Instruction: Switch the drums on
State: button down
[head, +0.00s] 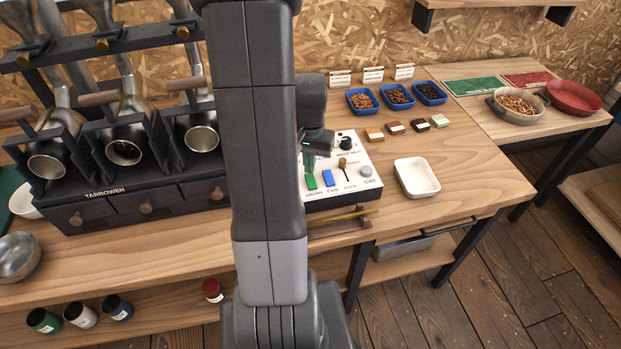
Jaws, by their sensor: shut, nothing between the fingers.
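A white control panel (350,160) stands on the wooden bench, just right of my arm. It carries a green rocker switch (311,181), seemingly labelled for the drums. Right of it are a blue switch (327,178), a small lever with a brass knob (343,163) and a grey button (366,171). My gripper (309,162) points down over the left part of the panel, just behind the green switch. Its fingers look shut and empty; I cannot tell whether they touch the panel. The roaster drums (123,150) sit in a dark frame at left. My arm hides the panel's left edge.
A black knob (346,143) is at the panel's back. An empty white tray (417,178) stands to its right. Blue bean trays (396,95) and small colour blocks (394,127) lie behind it. A wooden rod (343,215) rests along the bench's front edge.

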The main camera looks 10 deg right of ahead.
aim_at(310, 176)
jog(key=shift+f+b, duration=0.75)
jog(key=shift+f, duration=0.25)
dwell(0.4)
jog(key=shift+r, duration=0.15)
notch_tip(310, 176, up, 7)
jog(key=p, duration=0.5)
jog(key=shift+f, duration=0.2)
dwell(0.3)
